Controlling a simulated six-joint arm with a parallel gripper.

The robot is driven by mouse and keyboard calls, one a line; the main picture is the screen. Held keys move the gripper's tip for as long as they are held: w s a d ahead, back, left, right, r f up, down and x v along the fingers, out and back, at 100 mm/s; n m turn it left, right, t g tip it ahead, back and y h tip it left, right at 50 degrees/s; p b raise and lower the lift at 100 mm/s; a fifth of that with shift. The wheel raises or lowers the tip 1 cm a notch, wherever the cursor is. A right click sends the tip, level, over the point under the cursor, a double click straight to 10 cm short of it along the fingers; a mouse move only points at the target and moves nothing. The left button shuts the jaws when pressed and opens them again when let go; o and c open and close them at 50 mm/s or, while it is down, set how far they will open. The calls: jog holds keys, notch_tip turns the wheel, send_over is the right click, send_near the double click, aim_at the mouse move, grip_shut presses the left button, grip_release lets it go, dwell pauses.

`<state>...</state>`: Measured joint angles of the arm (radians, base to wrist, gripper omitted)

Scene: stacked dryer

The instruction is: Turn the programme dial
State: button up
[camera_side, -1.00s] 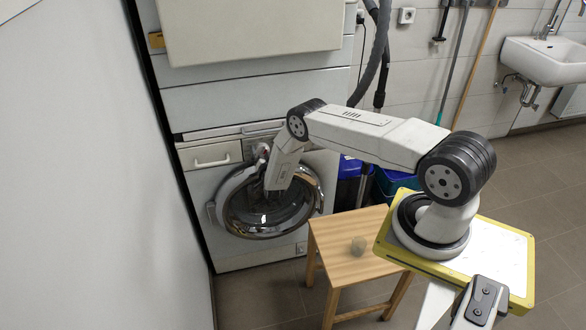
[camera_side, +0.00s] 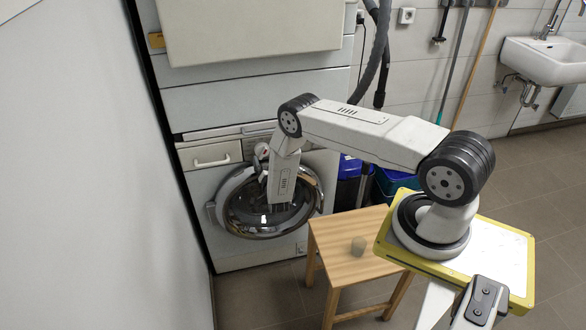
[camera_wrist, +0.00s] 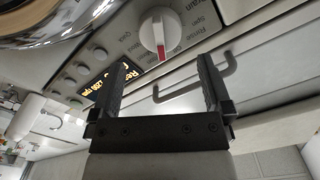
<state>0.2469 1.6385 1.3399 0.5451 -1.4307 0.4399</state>
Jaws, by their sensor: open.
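The programme dial (camera_wrist: 158,32) is a round white knob with a red mark, in the wrist view at the top centre on the washing machine's panel. My gripper (camera_wrist: 162,62) is open, with its two dark fingers apart and nothing seen between the tips. The dial lies beyond the fingertips, roughly in line with the gap, and I see no contact. In the side view my wrist hangs in front of the machine's round door (camera_side: 232,222); the dial and fingers are too small and partly covered to make out there.
A lit display (camera_wrist: 108,84) and several round buttons sit left of the dial. A drawer handle (camera_wrist: 222,92) lies close to the right finger. A wall flanks the left.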

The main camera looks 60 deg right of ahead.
jog(key=shift+v, duration=1.05)
jog(key=shift+w, duration=0.1)
jog(key=w+a+r+n+g+y, duration=0.3)
jog(key=a+r+n+y, duration=0.4)
jog(key=a+r+y, duration=0.65)
jog(key=s+a+r+n+g, duration=0.2)
jog(key=s+r, duration=0.2)
jog(key=s, duration=0.4)
jog(key=s+a+r+n+g, duration=0.2)
jog(key=s+a+r+n, duration=0.1)
jog(key=s, duration=0.5)
jog(key=s+a+r+n+g, duration=0.2)
jog(key=s+r, duration=0.3)
jog(key=s, duration=0.3)
jog(key=shift+s+a+n+g+h, duration=0.15)
jog(key=shift+s+n+g+h, duration=0.2)
jog(key=shift+n+g, duration=0.2)
jog(key=shift+r, duration=0.1)
